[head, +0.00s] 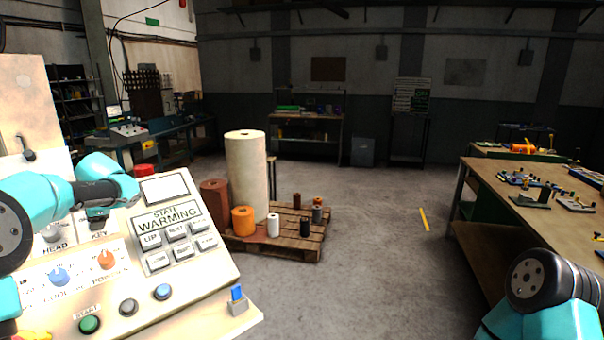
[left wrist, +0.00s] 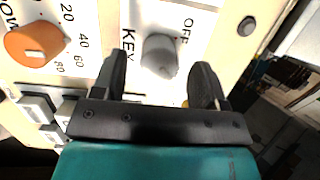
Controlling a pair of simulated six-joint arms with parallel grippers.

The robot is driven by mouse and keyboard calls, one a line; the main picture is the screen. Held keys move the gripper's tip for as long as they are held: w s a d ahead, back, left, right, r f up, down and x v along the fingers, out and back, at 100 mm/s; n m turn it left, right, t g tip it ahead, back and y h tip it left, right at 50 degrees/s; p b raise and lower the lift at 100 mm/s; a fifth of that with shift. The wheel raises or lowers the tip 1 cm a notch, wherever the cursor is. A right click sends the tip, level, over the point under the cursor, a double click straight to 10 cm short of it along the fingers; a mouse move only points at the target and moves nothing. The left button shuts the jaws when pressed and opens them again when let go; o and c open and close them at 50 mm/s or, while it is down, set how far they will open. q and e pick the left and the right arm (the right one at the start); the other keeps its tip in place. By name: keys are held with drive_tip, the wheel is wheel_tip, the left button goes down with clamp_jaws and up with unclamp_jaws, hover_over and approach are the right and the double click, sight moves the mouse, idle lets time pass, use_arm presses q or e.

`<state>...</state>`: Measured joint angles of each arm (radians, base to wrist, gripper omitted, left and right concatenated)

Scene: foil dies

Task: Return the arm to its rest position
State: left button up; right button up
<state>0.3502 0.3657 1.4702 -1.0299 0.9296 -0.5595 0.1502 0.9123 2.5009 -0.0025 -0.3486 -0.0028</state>
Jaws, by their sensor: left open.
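My left gripper (head: 97,218) is over the upper left of the slanted control panel (head: 225,265), at the KEY label. In the left wrist view its two dark fingers (left wrist: 161,85) are spread open, with nothing held between them. A grey key knob (left wrist: 159,55) shows beyond and between the fingertips, beside the KEY and OFF lettering; I cannot tell whether they touch it. My right arm (head: 545,300) shows at the lower right, but its gripper is out of view.
The panel reads STATE WARMING and carries an orange knob (head: 106,259), a blue knob (head: 58,275), a green START button (head: 89,324) and other buttons. A pallet (head: 290,245) with rolls stands beyond it. A workbench (head: 540,190) is at right; open floor lies between.

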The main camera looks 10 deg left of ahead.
use_arm(q)
drive_tip(key=shift+w+a+f, duration=0.1)
drive_tip(key=shift+a+f, duration=0.15)
drive_tip(key=shift+f, duration=0.1)
drive_tip(key=shift+d+r, duration=0.1)
drive_tip(key=shift+r, duration=0.05)
drive_tip(key=v, duration=1.5)
drive_tip(key=x, duration=1.7)
drive_tip(key=shift+f, duration=0.2)
drive_tip(key=n, duration=0.4)
drive_tip(key=shift+h, duration=0.4)
drive_tip(key=n+h, duration=0.1)
drive_tip(key=n, duration=0.3)
drive_tip(key=shift+n+g, duration=0.3)
drive_tip(key=shift+n, duration=0.1)
